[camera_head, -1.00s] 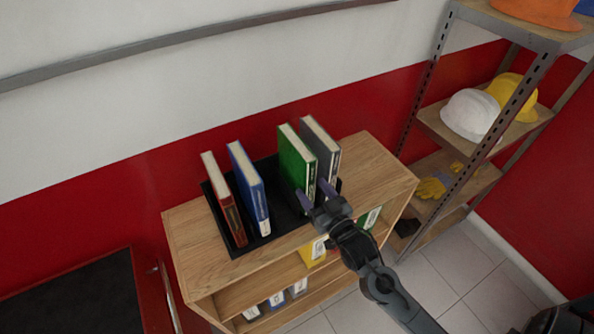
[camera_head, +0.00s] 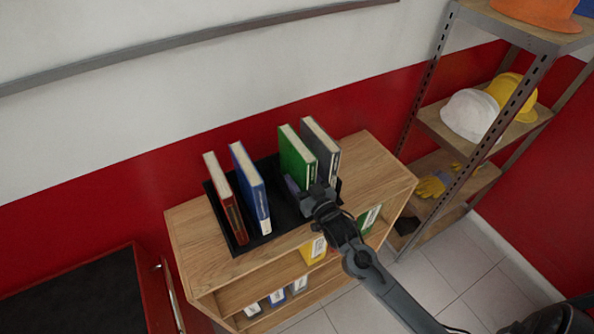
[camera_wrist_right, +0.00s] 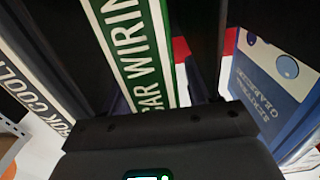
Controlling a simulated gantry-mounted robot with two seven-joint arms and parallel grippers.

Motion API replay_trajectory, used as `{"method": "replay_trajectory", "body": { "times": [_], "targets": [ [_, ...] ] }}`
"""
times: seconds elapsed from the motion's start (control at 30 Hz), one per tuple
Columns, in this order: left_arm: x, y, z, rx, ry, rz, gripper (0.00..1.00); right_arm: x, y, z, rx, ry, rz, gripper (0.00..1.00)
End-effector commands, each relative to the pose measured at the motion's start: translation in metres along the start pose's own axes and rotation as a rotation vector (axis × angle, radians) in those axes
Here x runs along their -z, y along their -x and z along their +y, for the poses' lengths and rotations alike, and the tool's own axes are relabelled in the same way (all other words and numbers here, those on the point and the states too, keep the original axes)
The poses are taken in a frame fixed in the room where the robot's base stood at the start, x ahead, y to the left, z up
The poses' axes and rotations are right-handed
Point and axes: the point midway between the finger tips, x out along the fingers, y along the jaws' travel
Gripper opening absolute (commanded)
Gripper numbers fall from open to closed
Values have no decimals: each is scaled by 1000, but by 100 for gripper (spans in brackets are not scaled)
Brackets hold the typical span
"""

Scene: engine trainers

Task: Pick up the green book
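The green book (camera_head: 296,155) stands upright in a black holder (camera_head: 285,210) on top of the wooden bookcase. In the right wrist view its green and white spine (camera_wrist_right: 135,55), with large white lettering, faces me. My right gripper (camera_head: 305,190) is at the lower front of the green book. Its two fingers reach along both sides of the spine, with a gap showing at the right finger, so it looks open around the book. The lower spine is hidden by the gripper. My left gripper is not in view.
A grey book (camera_head: 322,150) stands close right of the green one. A blue book (camera_head: 249,188) and a red book (camera_head: 225,198) stand to the left, with a gap between. A shelf rack with helmets (camera_head: 470,114) is at right. A red wall is behind.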

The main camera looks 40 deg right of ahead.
Motion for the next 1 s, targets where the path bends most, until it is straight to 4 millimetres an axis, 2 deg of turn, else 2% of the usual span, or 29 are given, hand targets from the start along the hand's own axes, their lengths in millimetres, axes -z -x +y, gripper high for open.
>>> {"method": "replay_trajectory", "body": {
  "times": [0.03,0.07,0.37,1.0],
  "targets": [
    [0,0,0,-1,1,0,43,0,0,0,0,0,0,52],
    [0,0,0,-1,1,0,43,0,0,0,0,0,0,47],
    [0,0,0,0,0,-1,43,0,0,0,0,0,0,1],
    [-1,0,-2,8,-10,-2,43,9,0,0,0,-1,9,0]
  ]
}}
